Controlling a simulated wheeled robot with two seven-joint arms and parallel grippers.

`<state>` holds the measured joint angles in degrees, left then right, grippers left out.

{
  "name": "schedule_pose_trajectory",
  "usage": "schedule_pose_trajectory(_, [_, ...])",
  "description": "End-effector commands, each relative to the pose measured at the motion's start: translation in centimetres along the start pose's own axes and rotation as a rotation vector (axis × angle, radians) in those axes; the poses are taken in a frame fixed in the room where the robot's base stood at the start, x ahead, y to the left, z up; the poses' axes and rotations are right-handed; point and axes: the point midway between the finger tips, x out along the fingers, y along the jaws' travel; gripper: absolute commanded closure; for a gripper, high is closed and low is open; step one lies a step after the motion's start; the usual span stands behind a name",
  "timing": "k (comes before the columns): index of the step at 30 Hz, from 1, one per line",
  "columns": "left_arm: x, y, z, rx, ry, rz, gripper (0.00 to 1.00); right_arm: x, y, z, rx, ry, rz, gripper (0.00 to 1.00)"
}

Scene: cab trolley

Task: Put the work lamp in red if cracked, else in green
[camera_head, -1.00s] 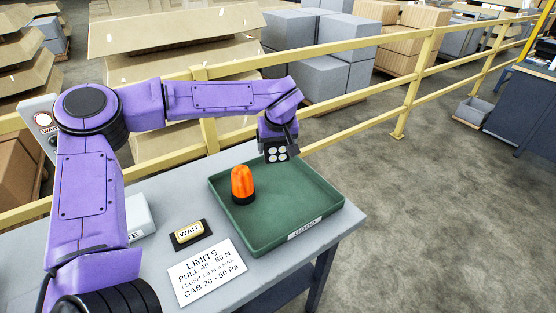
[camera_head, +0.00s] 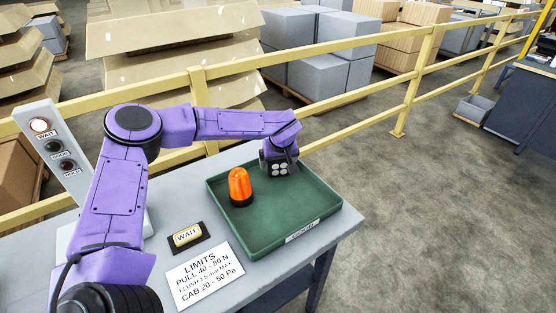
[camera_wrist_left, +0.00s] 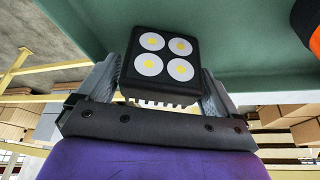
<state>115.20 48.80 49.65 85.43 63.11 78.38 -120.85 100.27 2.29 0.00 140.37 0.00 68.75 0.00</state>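My left gripper (camera_wrist_left: 158,90) is shut on the work lamp, a black square block with four round white-and-yellow lenses. The work lamp (camera_wrist_left: 165,60) sits between the two grey fingers in the left wrist view, lenses facing the camera, and I see no crack on them. In the head view the work lamp (camera_head: 280,169) is at the far side of the green tray (camera_head: 290,215), inside its rim. Whether it touches the floor of the tray I cannot tell. No red tray is in view. My right gripper is not in view.
An orange beacon (camera_head: 239,186) stands in the green tray, left of the lamp. A yellow rail (camera_head: 330,105) runs behind.

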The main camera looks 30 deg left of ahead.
Motion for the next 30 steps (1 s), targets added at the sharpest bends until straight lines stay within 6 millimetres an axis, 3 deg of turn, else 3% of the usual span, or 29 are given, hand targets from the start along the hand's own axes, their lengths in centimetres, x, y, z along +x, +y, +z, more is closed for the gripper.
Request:
schedule_pose_trajectory(8, [-0.3, 0.0, -0.1, 0.0, 0.001, 0.002, 0.0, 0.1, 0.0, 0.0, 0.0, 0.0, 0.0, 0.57])
schedule_pose_trajectory(11, [-1.8, 0.1, -0.2, -0.001, 0.003, 0.004, 0.0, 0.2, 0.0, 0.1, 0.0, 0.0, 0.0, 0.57])
schedule_pose_trajectory(21, [-10.1, 0.1, -0.2, 0.0, 0.003, 0.004, 0.0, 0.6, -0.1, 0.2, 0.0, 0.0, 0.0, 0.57])
schedule_pose_trajectory(25, [-11.8, 0.0, -0.1, 0.0, 0.002, 0.002, 0.0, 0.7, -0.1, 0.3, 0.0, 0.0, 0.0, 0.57])
schedule_pose_trajectory(30, [-12.4, 0.0, -0.1, 0.001, 0.0, 0.0, 0.0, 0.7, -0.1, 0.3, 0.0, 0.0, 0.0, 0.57])
